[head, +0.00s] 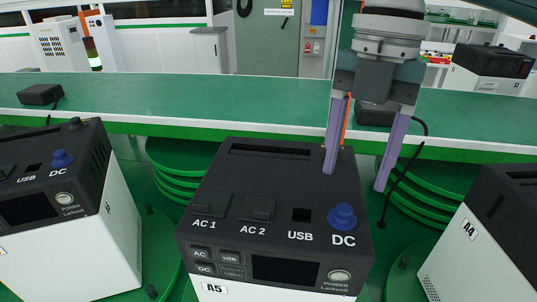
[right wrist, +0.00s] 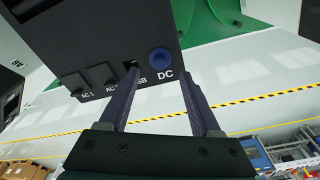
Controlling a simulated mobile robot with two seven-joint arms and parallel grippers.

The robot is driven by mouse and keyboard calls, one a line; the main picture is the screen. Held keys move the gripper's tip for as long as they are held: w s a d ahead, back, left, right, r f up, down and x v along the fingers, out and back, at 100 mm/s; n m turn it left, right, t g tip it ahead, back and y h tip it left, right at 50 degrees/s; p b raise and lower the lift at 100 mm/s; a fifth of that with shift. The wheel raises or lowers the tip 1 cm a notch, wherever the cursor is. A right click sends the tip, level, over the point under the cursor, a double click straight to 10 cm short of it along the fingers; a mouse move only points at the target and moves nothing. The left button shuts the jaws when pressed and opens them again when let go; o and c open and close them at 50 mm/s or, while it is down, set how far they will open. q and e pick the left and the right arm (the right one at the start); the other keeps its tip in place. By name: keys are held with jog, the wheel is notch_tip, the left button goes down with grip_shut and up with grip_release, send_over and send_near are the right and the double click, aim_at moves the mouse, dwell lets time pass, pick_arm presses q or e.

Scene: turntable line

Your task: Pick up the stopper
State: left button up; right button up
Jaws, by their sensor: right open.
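The blue round stopper (head: 342,217) sits in the DC port at the right of the top panel of the black-and-white power unit marked A5 (head: 255,170). It also shows in the right wrist view (right wrist: 161,61), just beyond the fingertips and lined up between them. My right gripper (head: 355,178) is open and empty, with its purple fingers pointing down above and behind the stopper, apart from it. My left gripper is not in the head view.
Another unit (head: 75,215) with its own blue stopper (head: 62,158) stands at left; unit A4 (head: 490,240) is at right. A green-topped bench (head: 200,95) runs behind, with black adapters on it. A black cable (head: 405,175) hangs near my right fingers. Green round platforms (head: 180,160) lie below.

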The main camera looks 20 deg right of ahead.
aim_at(345, 207)
jog(key=f, duration=0.1)
jog(key=f+p, duration=0.1)
jog(key=f, duration=0.1)
jog(key=f+p, duration=0.1)
jog(key=shift+s+a+f, duration=0.2)
jog(key=shift+s+a, duration=0.15)
jog(key=shift+s, duration=0.05)
jog(key=shift+f, duration=0.6)
jog(key=shift+w, duration=0.1)
jog(key=c, duration=0.9)
grip_shut()
